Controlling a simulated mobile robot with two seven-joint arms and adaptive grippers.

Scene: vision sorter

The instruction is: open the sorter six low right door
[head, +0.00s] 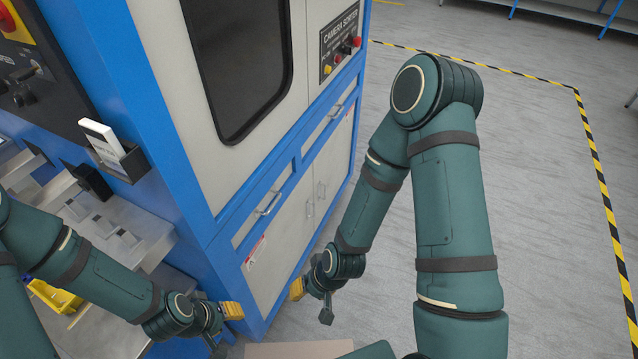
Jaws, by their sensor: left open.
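The sorter is a blue-framed machine with light grey panels, labelled "CAMERA SORTER". Low on its right-hand face are two grey doors, the nearer low door (275,268) and the farther low right door (334,178). Their upright handles (309,208) and (321,190) sit side by side at the middle seam. Both doors look shut. My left gripper (225,322) is open beside the machine's near lower corner. My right gripper (308,298) is in front of the nearer low door, below the handles, touching neither handle; its finger opening is unclear.
Above the doors are two panels with bar handles (268,203) and a dark window (238,62). A control panel with a red button (341,42) is higher up. A metal bench with a yellow bin (55,296) is left. Open floor lies right, edged by striped tape (597,160).

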